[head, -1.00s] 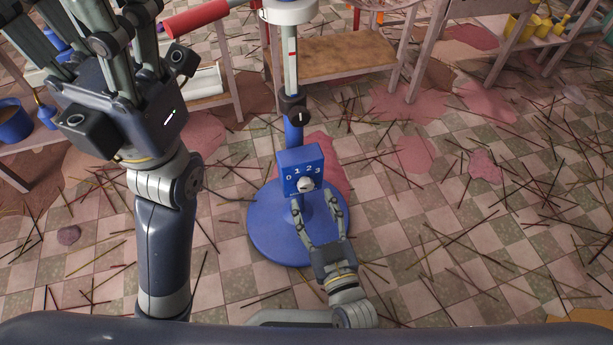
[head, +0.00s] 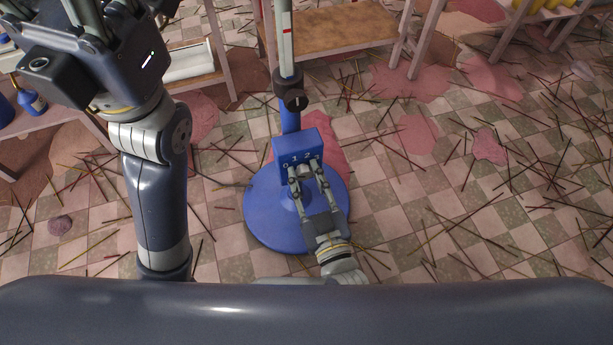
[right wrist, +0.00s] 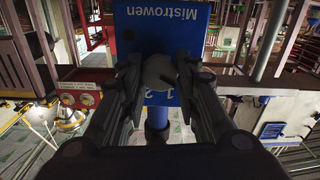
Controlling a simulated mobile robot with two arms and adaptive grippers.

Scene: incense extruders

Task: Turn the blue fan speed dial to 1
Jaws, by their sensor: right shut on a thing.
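In the right wrist view the dial (right wrist: 159,72) is gripped from both sides, and the box (right wrist: 165,20) appears upside down. I cannot read where the dial points. My left gripper (head: 95,45) is raised at the upper left, holding nothing that I can see; its fingertips are out of frame.
The fan's round blue base (head: 262,218) stands on a checkered floor strewn with thin sticks and pink patches. The fan's pole (head: 287,45) rises behind the box. Wooden shelves (head: 340,30) stand behind. The floor to the right has no large obstacles.

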